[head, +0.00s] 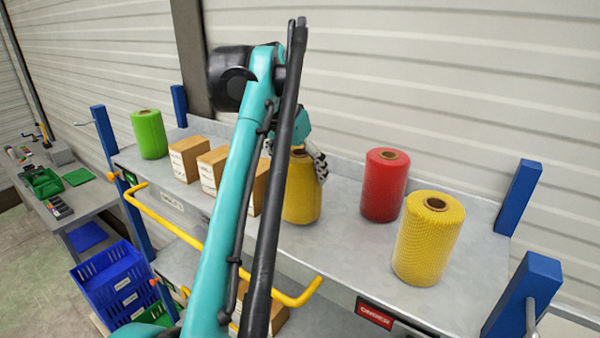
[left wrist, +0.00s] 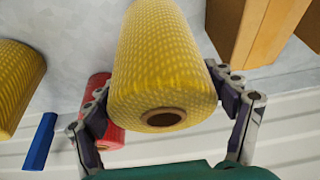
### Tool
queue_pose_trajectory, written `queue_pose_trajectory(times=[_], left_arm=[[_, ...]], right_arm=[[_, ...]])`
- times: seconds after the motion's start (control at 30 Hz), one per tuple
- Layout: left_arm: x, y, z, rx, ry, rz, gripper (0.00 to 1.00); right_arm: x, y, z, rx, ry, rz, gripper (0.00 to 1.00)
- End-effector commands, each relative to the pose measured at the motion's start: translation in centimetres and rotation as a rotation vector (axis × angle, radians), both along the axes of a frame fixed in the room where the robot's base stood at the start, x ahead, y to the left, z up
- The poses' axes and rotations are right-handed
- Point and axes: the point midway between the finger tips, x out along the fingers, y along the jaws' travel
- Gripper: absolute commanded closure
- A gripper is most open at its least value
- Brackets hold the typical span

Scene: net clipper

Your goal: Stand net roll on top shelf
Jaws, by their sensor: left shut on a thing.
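A yellow net roll (head: 302,203) stands upright on the grey top shelf (head: 345,240), partly hidden behind my left arm. My left gripper (head: 305,160) is shut on this roll near its upper end. In the left wrist view the yellow roll (left wrist: 162,70) sits between the two fingers of the left gripper (left wrist: 168,110), its core hole facing the camera. I cannot tell whether its base touches the shelf. A red net roll (head: 384,186) and another yellow net roll (head: 428,238) stand upright to the right. A green net roll (head: 150,134) stands at the far left. My right gripper is not in view.
Several cardboard boxes (head: 188,158) stand between the green roll and the held roll. Blue posts (head: 518,198) rise at the shelf ends. A yellow rail (head: 215,250) runs along the front. Blue crates (head: 112,283) and a side table (head: 85,190) are at the left.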

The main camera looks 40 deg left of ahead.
Motion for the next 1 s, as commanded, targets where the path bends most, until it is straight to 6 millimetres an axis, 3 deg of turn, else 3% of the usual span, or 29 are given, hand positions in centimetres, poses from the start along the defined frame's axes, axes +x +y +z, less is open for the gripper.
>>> queue_pose_trajectory(times=[0.13,0.5,0.53,0.57,1.0], left_arm=[[0.0,0.0,-1.3,0.000,-0.001,0.000,0.60],[0.0,0.0,-1.7,0.000,-0.001,0.000,0.60],[0.0,0.0,-1.7,0.000,0.000,0.000,0.08],[0.0,0.0,-1.7,0.000,0.000,0.000,0.00],[-0.1,0.0,-1.1,0.000,0.000,0.000,0.00]], right_arm=[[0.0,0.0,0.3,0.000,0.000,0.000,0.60],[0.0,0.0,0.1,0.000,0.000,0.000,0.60],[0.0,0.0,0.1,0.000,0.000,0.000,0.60],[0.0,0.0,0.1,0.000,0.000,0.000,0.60],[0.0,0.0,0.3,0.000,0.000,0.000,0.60]])
